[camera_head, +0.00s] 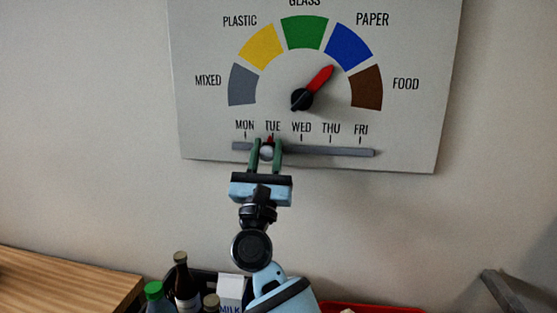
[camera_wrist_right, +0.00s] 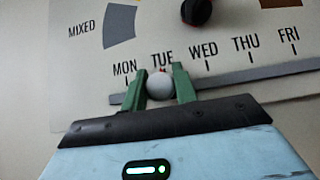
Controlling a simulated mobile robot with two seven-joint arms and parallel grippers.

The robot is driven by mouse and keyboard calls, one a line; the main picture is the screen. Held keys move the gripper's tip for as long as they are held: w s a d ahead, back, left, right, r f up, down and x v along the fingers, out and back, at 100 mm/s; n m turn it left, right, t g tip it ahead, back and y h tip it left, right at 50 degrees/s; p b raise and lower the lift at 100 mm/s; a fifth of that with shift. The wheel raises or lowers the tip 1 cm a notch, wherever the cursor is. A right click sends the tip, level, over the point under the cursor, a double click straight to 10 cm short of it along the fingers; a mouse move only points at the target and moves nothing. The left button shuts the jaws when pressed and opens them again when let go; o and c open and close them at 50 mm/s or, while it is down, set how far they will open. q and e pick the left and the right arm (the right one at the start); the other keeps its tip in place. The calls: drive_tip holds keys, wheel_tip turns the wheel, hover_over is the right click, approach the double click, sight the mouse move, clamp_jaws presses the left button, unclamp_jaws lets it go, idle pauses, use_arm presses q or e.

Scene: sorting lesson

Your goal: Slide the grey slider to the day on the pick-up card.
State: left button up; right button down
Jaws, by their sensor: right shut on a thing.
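The grey slider (camera_head: 266,152) is a round knob on a horizontal rail (camera_head: 330,152) low on the wall board. A small red pointer above it shows just under the TUE label, at or very near its tick. My right gripper (camera_head: 266,151) reaches up from below, its green fingers shut on the knob, one on each side. In the right wrist view, the knob (camera_wrist_right: 160,85) sits between the fingertips. I see no pick-up card in either view. My left gripper is not in view.
Below stand bottles (camera_head: 185,285), a milk carton (camera_head: 231,289), a wooden surface (camera_head: 60,285) and a red edge (camera_head: 370,308). The rail right of the knob is clear.

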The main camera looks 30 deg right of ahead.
sight(268, 158)
drive_tip(key=shift+s+d, duration=0.15)
drive_tip(key=shift+d, duration=0.1)
drive_tip(key=c, duration=1.3)
unclamp_jaws()
drive_tip(key=shift+a, duration=0.15)
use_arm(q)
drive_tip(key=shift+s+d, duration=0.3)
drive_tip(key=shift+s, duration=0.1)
use_arm(e)
drive_tip(key=shift+o, duration=0.8)
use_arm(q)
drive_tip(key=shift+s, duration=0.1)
use_arm(e)
drive_tip(key=shift+a+f, duration=0.1)
drive_tip(key=shift+f, duration=0.2)
drive_tip(key=b+v, duration=0.2)
drive_tip(key=v, duration=0.4)
drive_tip(key=shift+s+f, duration=0.1)
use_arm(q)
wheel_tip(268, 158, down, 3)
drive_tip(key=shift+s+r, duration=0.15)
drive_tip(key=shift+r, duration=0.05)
use_arm(e)
drive_tip(key=shift+s+a+f, duration=0.25)
drive_tip(key=shift+s+a, duration=0.05)
drive_tip(key=shift+s, duration=0.05)
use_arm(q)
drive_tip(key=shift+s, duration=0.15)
